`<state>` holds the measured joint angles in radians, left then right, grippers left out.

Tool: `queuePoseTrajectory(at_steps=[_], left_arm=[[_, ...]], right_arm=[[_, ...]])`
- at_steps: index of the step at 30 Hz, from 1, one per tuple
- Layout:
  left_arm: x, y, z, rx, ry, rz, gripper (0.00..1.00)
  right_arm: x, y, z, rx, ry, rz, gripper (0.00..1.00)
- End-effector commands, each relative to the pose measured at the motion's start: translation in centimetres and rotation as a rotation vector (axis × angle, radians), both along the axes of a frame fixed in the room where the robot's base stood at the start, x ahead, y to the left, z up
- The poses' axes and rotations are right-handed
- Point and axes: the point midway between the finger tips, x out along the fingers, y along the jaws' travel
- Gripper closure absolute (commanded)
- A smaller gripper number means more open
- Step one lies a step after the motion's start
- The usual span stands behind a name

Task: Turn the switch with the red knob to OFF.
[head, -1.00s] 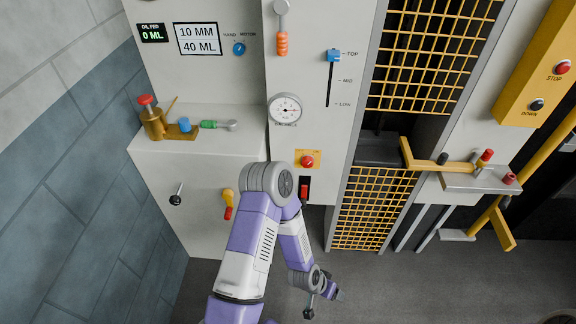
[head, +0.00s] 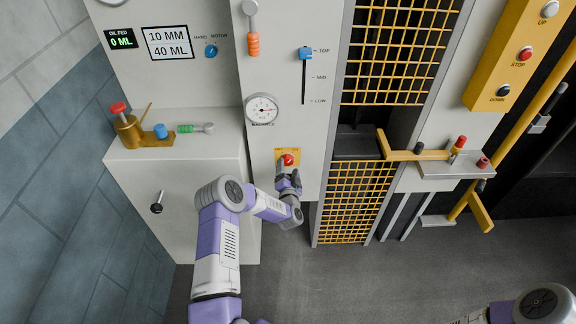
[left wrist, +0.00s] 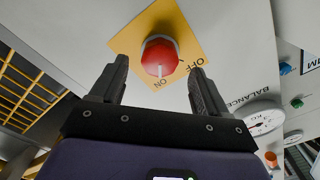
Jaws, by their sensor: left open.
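The red knob (head: 288,159) sits on a yellow plate (head: 280,153) on the grey cabinet front, below the round gauge. In the left wrist view the red knob (left wrist: 160,56) is close ahead, and its white mark points at the word ON. The word OFF is printed on the same plate, to the right. My left gripper (head: 288,170) is just in front of the knob. In the left wrist view the left gripper (left wrist: 158,68) is open, with one finger on each side of the knob; I cannot tell whether they touch it. My right gripper is out of view.
A balance gauge (head: 262,109) is above the plate, and a blue slider (head: 305,53) is higher up. A yellow mesh gate (head: 355,202) stands to the right. A red-topped brass pump (head: 128,126) is on the ledge at left. The floor (head: 385,280) is clear.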

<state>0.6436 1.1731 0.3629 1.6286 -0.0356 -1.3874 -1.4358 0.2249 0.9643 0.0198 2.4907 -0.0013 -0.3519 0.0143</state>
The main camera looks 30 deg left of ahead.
Motion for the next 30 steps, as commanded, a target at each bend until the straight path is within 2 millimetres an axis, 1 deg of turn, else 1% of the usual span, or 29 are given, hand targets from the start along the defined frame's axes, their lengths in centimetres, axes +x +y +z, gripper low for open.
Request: queuePoseTrajectory(at_steps=[1,3,7,11,18,26,27,29,30], left_arm=[[0.6,0.5,-0.1,0.0,-0.002,0.002,0.24],[1.4,0.9,-0.1,0.0,-0.002,0.001,0.24],[2.3,1.4,-0.1,-0.002,0.0,-0.001,0.24],[2.7,1.6,-0.1,-0.002,0.001,-0.001,0.24],[2.7,1.6,0.0,-0.002,0.001,-0.002,0.24],[2.7,1.6,0.0,-0.002,0.001,-0.002,0.64],[2.7,1.6,0.0,-0.002,0.001,-0.002,0.7],[2.7,1.6,0.0,-0.002,0.001,-0.002,0.8],[2.7,1.6,0.0,-0.002,0.001,-0.002,0.8]], right_arm=[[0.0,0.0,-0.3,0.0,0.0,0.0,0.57],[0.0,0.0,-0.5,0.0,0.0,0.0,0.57],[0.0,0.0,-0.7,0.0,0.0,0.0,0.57],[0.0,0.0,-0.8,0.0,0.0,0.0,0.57],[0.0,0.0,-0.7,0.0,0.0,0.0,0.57],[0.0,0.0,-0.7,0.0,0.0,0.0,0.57],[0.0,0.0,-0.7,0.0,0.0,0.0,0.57],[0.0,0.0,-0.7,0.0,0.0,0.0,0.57],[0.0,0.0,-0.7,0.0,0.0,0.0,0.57]])
